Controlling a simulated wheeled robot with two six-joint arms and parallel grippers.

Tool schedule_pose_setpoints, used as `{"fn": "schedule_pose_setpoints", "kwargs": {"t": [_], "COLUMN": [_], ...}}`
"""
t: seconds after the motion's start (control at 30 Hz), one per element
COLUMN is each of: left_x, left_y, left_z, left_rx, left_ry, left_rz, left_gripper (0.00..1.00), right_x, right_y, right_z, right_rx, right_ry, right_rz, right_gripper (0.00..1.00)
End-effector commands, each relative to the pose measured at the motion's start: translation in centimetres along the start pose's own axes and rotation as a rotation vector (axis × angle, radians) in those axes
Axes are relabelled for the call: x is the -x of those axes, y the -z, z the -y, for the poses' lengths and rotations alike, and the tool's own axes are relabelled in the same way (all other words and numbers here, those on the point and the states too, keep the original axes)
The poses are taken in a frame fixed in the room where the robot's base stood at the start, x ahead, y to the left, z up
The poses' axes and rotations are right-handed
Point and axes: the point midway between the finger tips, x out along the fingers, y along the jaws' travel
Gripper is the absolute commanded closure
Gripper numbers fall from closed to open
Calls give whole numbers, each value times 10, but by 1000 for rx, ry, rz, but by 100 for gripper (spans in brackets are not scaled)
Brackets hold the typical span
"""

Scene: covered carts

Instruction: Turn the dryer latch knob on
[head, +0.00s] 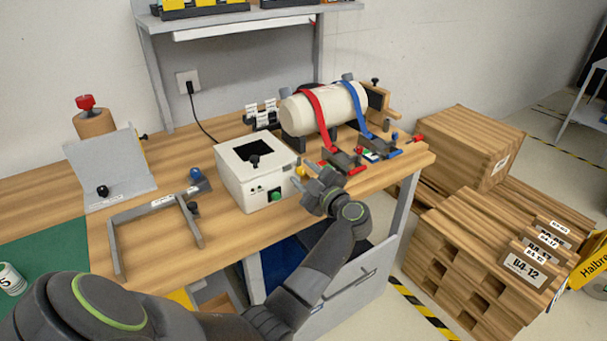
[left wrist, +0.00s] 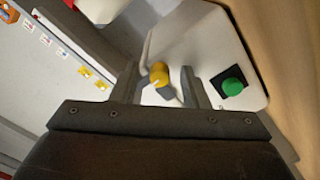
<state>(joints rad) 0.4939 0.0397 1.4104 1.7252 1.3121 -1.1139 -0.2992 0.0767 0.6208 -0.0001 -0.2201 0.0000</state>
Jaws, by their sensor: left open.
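The dryer is a white box (head: 248,185) on the wooden bench, with a dark square opening on top and a green button (head: 276,196) on its front. The yellow latch knob (head: 301,171) is at the box's right side. In the left wrist view the knob (left wrist: 159,74) shows between my fingers, nearer the left one, with a grey part beside it. My left gripper (head: 310,179) is open, its fingers on either side of the knob in that view; I cannot tell whether they touch it. The green button (left wrist: 232,87) is right of the fingers. My right gripper is out of view.
A white cylinder (head: 335,108) with red and blue straps lies behind the box. Red and blue clamps (head: 342,161) sit close to the right of my gripper. A grey frame (head: 154,212) stands to the left. Wooden crates (head: 478,262) stand right of the bench.

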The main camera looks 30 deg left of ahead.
Motion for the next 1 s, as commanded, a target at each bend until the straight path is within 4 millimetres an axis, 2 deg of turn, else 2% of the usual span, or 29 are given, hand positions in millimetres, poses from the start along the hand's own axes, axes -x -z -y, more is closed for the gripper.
{"fn": "schedule_pose_setpoints", "kwargs": {"t": [0.13,0.43,0.77,1.0], "left_x": [0,0,0,0], "left_y": [0,0,0,0], "left_z": [0,0,0,0], "left_rx": [0,0,36,169], "left_ry": [0,0,0,0], "left_rz": [0,0,-1,-1], "left_gripper": [60,100,100,100], "right_x": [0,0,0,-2], "right_y": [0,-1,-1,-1], "right_z": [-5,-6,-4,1], "right_rx": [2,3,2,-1], "right_ry": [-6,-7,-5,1], "right_rz": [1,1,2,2], "right_gripper": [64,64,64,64]}}
